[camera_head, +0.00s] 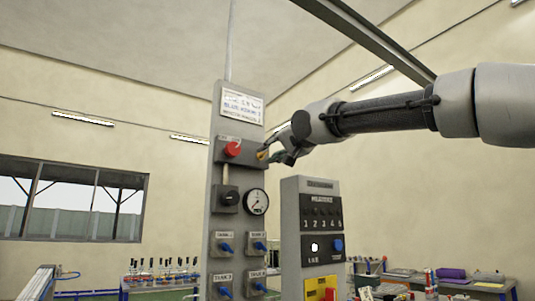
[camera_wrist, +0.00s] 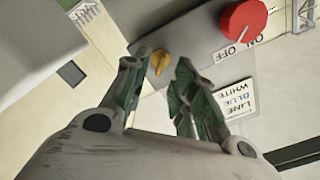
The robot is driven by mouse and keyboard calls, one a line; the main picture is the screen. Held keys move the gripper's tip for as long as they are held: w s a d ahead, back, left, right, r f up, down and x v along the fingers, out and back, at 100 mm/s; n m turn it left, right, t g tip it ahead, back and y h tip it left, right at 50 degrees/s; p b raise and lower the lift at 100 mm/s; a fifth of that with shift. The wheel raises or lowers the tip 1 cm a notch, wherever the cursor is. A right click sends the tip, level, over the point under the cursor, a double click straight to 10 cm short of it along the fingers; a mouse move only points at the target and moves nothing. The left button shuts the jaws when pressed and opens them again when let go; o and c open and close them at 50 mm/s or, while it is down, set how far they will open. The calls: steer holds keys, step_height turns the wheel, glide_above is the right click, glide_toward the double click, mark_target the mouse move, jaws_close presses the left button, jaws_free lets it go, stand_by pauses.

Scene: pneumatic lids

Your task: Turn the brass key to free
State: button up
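The brass key (camera_wrist: 160,61) sits on the grey panel, next to the red knob, and its small yellow shape also shows in the head view (camera_head: 262,155). My gripper (camera_wrist: 158,72) is open in front of the panel, its two green-lined fingers on either side of the key in the wrist picture. A gap shows between the key and each finger. I cannot tell how far the fingertips are from the panel. In the head view my gripper (camera_head: 276,152) is at the panel's right edge, beside the key.
Below the key are a round gauge (camera_head: 256,202) and several blue valves. A second grey box (camera_head: 311,240) stands to the right. Benches with small items stand behind.

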steer(key=shift+x, duration=1.3)
jaws_close()
